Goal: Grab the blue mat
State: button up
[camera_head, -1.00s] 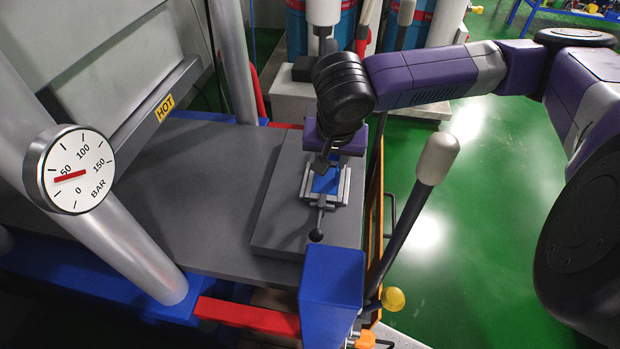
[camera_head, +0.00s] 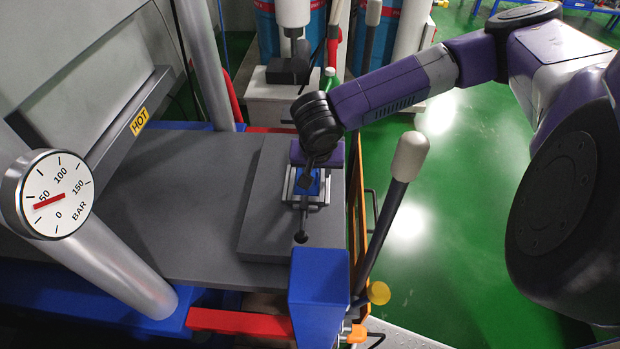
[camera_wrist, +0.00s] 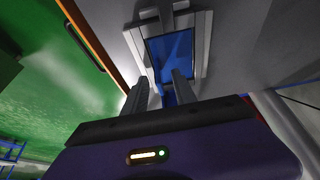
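The blue mat (camera_head: 317,188) lies inside a small grey metal frame (camera_head: 318,202) with a black ball-ended handle at its near side. In the wrist view the blue mat (camera_wrist: 171,58) is a flat blue rectangle between light grey rails. My gripper (camera_head: 307,182) is just over the frame and hides part of the mat. In the wrist view my gripper (camera_wrist: 159,92) has its two fingers apart, with a strip of blue visible between them. I see nothing held, and I cannot tell whether the fingertips touch the mat.
The frame sits on a raised dark grey plate (camera_head: 270,215) on the press table (camera_head: 185,200). A lever with a pale knob (camera_head: 410,157) stands to the right. A blue post (camera_head: 319,295) stands in front. Green floor (camera_head: 450,200) is open at right.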

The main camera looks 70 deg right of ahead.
grip_shut()
jog(key=shift+r, duration=0.1)
